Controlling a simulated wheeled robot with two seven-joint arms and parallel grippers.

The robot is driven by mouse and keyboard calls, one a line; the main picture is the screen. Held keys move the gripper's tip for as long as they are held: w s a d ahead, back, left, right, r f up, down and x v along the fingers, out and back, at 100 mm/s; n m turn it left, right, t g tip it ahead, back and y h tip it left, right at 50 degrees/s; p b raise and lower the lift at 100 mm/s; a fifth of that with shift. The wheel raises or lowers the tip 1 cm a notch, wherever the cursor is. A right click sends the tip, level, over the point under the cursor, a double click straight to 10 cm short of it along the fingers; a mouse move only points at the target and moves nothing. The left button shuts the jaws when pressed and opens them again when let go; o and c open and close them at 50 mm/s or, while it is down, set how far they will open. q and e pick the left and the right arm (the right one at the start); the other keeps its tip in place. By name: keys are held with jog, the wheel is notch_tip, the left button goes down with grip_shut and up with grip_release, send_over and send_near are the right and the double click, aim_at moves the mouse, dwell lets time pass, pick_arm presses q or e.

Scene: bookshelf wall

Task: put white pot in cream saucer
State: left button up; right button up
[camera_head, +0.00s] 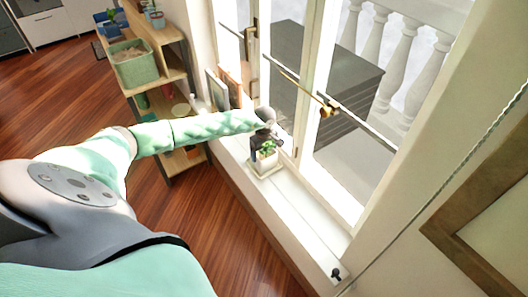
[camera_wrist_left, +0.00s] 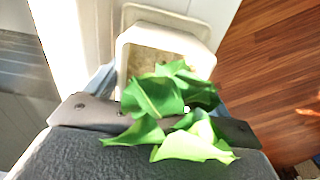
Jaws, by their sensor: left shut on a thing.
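The white pot (camera_head: 267,157) holds a green leafy plant and stands upright at the window sill in the head view. My left gripper (camera_head: 265,141) reaches it from the left and is shut on it. The cream saucer (camera_head: 265,174) lies on the sill directly below the pot. In the left wrist view the pot's pale square rim (camera_wrist_left: 122,62) shows behind the leaves, and the saucer's rim (camera_wrist_left: 168,13) shows past its far side. Leaves hide much of the fingers (camera_wrist_left: 160,115). I cannot tell whether the pot's base touches the saucer. My right gripper is not in view.
The white sill (camera_head: 305,222) is clear toward the front, up to a small dark knob (camera_head: 336,273). Window panes with brass handles (camera_head: 327,109) stand close on the right. Picture frames (camera_head: 218,90) and a wooden shelf with a green basket (camera_head: 134,66) stand to the left.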

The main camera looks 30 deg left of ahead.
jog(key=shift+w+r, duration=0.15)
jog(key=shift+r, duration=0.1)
pick_arm(q)
jog(key=o, duration=1.2)
jog(key=shift+f, duration=0.1)
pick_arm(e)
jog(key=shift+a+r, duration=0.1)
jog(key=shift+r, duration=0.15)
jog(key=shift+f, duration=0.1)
